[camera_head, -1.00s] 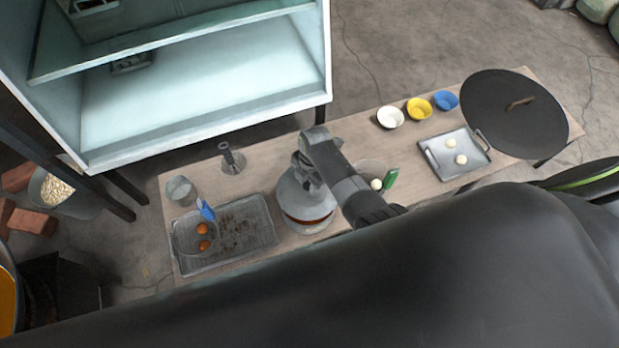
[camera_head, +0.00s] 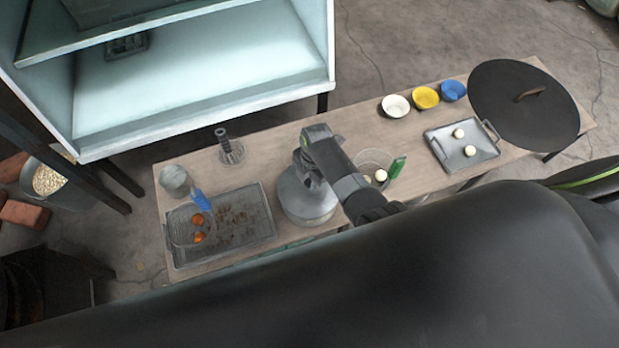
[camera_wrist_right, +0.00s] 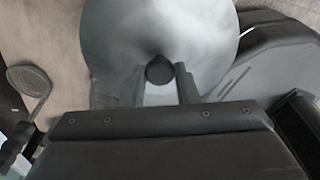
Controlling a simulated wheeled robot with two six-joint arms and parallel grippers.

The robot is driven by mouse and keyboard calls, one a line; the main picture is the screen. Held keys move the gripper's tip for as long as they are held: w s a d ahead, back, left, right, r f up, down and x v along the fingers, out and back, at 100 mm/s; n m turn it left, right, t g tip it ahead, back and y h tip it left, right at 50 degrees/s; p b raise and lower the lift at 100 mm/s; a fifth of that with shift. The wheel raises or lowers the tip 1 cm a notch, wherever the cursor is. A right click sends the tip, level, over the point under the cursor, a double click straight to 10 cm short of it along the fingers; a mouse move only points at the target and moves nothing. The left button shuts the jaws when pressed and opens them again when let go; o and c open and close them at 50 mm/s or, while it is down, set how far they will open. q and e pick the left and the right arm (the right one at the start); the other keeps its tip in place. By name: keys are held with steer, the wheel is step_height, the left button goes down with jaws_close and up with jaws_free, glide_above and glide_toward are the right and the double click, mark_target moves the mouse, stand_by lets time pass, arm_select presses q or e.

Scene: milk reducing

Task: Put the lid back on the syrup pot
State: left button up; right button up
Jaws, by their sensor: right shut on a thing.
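The syrup pot (camera_head: 308,214) stands on the wooden table, left of the middle in the head view. Its grey metal lid (camera_head: 289,190) covers the top, and no syrup shows around the rim. Whether the lid is fully seated I cannot tell. My right gripper (camera_head: 308,178) is above the pot, shut on the lid's knob. In the right wrist view the dark knob (camera_wrist_right: 160,70) lies between my two fingers (camera_wrist_right: 161,84), with the pale lid (camera_wrist_right: 115,45) spread out beyond. My left gripper is not in view.
Left of the pot is a grey tray (camera_head: 262,232) with a blue-handled strainer holding brown balls. A green-handled strainer (camera_head: 398,167) is close on the right. Farther right are small bowls (camera_head: 425,97), a small tray (camera_head: 440,150) and a large black lid (camera_head: 500,105).

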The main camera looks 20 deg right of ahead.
steer(key=shift+p, duration=0.6)
stand_by(1.0)
steer(key=shift+f, duration=0.1)
stand_by(0.7)
stand_by(0.5)
stand_by(0.4)
steer(key=o, duration=1.6)
